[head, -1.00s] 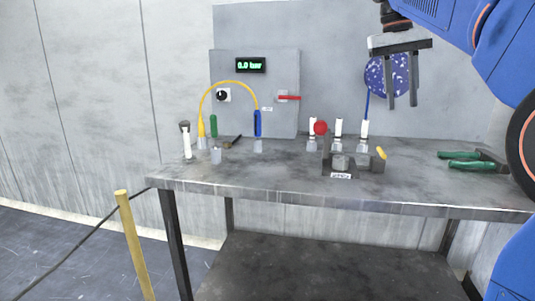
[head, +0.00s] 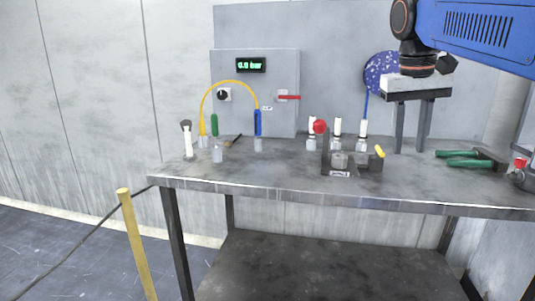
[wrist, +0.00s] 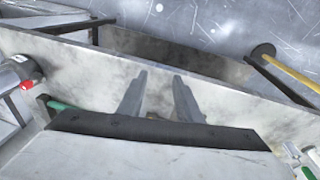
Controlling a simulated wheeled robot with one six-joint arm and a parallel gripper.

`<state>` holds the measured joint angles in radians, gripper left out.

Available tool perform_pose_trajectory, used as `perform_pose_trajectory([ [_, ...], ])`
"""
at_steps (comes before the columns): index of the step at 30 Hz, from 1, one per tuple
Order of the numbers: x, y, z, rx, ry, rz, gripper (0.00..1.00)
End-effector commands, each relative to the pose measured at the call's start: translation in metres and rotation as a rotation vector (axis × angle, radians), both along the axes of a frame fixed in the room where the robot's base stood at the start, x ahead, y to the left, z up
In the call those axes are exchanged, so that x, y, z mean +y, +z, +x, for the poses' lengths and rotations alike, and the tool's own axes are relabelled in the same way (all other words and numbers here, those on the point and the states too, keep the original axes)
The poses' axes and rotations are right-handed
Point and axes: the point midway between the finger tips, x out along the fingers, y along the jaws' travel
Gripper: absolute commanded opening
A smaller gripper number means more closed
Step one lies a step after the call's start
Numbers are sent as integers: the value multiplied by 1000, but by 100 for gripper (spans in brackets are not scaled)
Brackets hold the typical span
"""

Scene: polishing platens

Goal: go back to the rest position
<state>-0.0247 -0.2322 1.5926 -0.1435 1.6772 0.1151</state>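My gripper (head: 410,149) is at the upper right in the head view, fingers pointing down over the right part of the workbench (head: 270,186). Its two fingers stand apart with nothing between them. They also show apart and empty in the wrist view (wrist: 158,76). The gripper is to the right of the dark holder (head: 338,169) and left of the green-handled pliers (head: 465,158). It overlaps part of the blue speckled disc (head: 378,74) on the back wall.
A panel with a green display (head: 251,65), a yellow hose (head: 231,83) and a red lever (head: 288,97) stands behind the bench. Several small bottles stand along it. A yellow post (head: 136,245) with a cable is at the front left.

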Motion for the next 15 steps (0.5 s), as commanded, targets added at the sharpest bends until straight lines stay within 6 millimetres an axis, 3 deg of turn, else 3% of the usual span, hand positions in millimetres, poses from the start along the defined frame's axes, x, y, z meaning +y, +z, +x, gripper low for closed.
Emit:
perform_pose_trajectory([
  [1,1,-14,-14,-15,11,6,32],
  [8,7,-83,-61,-91,62,37,32],
  [15,15,-165,-112,-172,103,68,32],
])
